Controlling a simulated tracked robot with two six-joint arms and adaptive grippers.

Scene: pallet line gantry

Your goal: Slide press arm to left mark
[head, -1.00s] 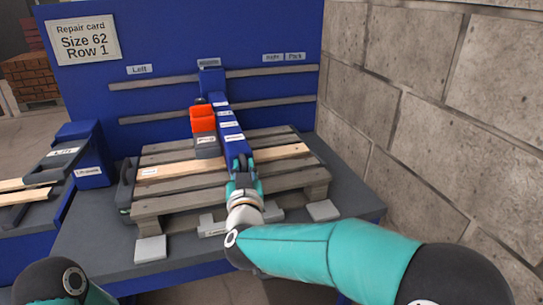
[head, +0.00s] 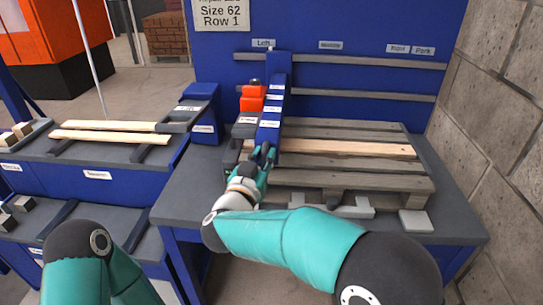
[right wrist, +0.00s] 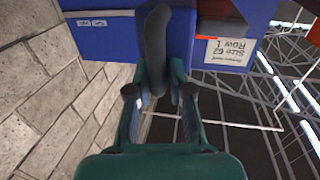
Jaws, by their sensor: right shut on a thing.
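The press arm (head: 277,80) is a blue beam with white labels, reaching from the wall rails out over the pallet's left part. An orange block (head: 252,98) sits on its left side. The beam's far end is just below the "Left" mark (head: 263,43), slightly toward its right end. My right gripper (head: 263,164) is at the beam's near end. In the right wrist view, my right gripper (right wrist: 159,85) is shut on a dark curved handle (right wrist: 157,40). My left arm shows at the lower left, but its gripper is out of view.
A wooden pallet (head: 345,148) lies on the grey bench under the press arm. Two horizontal rails (head: 370,62) run along the blue wall, with more marks to the right. A block wall (head: 500,120) closes the right side. Another bench with wooden slats (head: 105,135) stands left.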

